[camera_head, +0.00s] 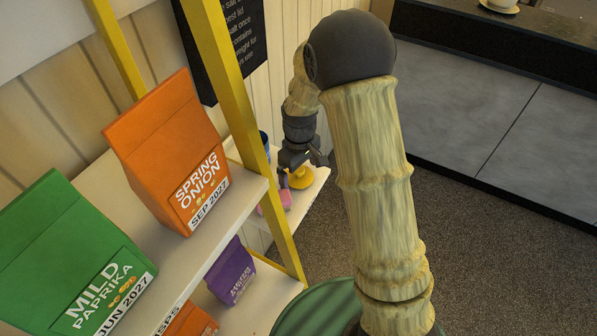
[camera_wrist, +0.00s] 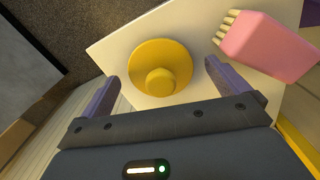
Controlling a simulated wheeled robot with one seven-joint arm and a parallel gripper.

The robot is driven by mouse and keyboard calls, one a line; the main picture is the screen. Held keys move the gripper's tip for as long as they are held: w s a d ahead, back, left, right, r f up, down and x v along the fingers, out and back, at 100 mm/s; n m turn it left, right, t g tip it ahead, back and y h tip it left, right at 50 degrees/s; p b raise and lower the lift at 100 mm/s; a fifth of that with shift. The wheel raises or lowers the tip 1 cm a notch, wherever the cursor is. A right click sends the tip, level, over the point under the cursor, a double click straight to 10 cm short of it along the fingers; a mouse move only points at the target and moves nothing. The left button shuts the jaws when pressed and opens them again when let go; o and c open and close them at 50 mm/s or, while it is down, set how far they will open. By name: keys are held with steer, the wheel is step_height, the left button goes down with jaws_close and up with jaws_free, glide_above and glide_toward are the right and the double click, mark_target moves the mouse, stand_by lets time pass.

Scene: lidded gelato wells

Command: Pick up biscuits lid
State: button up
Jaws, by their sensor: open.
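A round yellow lid (camera_wrist: 172,52) with a raised yellow knob (camera_wrist: 160,82) lies on a white surface (camera_wrist: 120,50) in the wrist view. No label on it is readable, so I cannot confirm that it is the biscuits lid. It also shows, small and partly covered, in the head view (camera_head: 301,178). My gripper (camera_wrist: 162,73) is open, with one purple-grey finger on each side of the knob in the picture. The fingers hold nothing. How high they are above the lid I cannot tell. In the head view my gripper (camera_head: 300,166) is over the lid, partly hidden.
A pink brush (camera_wrist: 265,45) with pale bristles lies right of the lid, close to the right finger. A yellow shelf post (camera_head: 240,110) stands left of my arm. Spring onion (camera_head: 175,150) and mild paprika (camera_head: 75,265) packets stand on the shelf. A blue container (camera_head: 264,140) is behind the post.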

steer(key=shift+f, duration=0.15)
stand_by(0.3)
steer(key=c, duration=1.3)
